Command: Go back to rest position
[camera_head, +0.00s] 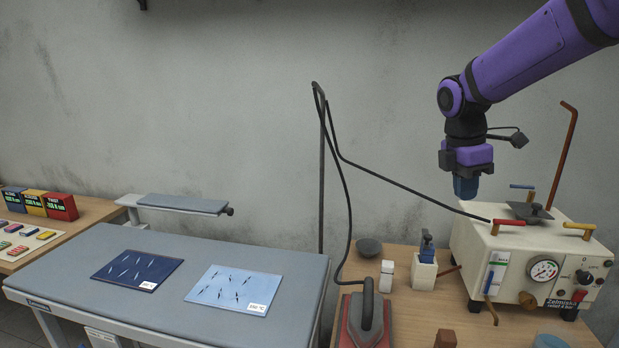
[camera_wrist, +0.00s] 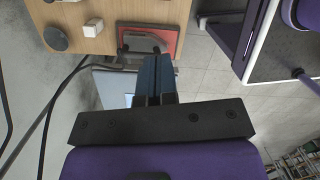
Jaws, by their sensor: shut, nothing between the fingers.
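My gripper (camera_head: 466,186) hangs from my purple arm at the upper right in the head view, fingers pointing down. It is in the air above the back left of the cream steam generator (camera_head: 471,238), apart from it. In the wrist view my gripper (camera_wrist: 153,62) has its blue fingers together with nothing between them.
The grey ironing board (camera_head: 100,248) holds a dark blue cloth (camera_head: 137,270) and a light blue cloth (camera_head: 233,289). Free air surrounds my arm at left.

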